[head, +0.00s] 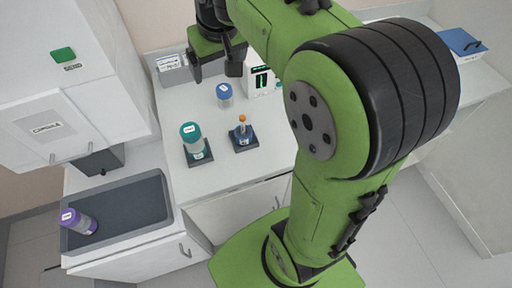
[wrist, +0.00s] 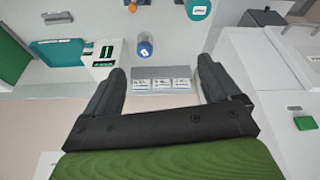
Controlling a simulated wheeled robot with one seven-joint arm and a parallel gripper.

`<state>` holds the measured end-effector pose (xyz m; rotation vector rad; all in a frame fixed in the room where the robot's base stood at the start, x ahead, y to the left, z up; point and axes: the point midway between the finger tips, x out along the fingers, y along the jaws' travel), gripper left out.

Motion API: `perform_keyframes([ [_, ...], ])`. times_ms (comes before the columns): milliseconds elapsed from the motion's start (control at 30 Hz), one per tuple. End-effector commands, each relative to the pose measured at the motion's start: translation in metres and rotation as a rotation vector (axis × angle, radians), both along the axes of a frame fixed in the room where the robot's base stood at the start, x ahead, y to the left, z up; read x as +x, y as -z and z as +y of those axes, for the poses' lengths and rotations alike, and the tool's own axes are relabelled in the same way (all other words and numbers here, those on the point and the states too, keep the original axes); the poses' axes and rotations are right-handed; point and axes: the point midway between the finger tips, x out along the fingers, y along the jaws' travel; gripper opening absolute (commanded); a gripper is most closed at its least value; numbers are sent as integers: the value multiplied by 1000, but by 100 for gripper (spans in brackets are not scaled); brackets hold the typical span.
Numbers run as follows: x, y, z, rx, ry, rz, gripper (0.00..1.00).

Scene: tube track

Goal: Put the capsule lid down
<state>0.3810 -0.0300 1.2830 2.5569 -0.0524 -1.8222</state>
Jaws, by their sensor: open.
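My gripper (head: 215,66) is open and hangs above the back of the white counter. In the wrist view its fingers (wrist: 162,68) stand wide apart with nothing held between them. A teal-lidded capsule (head: 191,134) stands upright on a dark pad, with its lid seated on top. A blue-lidded container (head: 224,91) stands behind it, near my gripper; it also shows in the wrist view (wrist: 145,46), beyond the fingertips. A purple-lidded capsule (head: 73,217) lies tilted in the grey tray at lower left. I cannot make out a separate loose lid.
A dark blue holder (head: 243,138) with an orange-topped piece stands right of the teal capsule. A white device (head: 259,80) with a green display stands at the back. A labelled rack (head: 174,69) is at the back left. The counter front (head: 250,170) is clear.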

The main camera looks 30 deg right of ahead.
Motion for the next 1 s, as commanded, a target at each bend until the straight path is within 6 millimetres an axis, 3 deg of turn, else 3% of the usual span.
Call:
perform_keyframes([
  [33,-32,-5,7,0,-6,-26,90],
  [200,-126,8,23,7,-18,-100,90],
  [300,-168,27,28,12,-25,-135,90],
  [400,-191,42,30,17,-27,-154,90],
  [533,-200,50,31,19,-28,-160,90],
  [1000,-199,49,30,19,-28,-159,90],
])
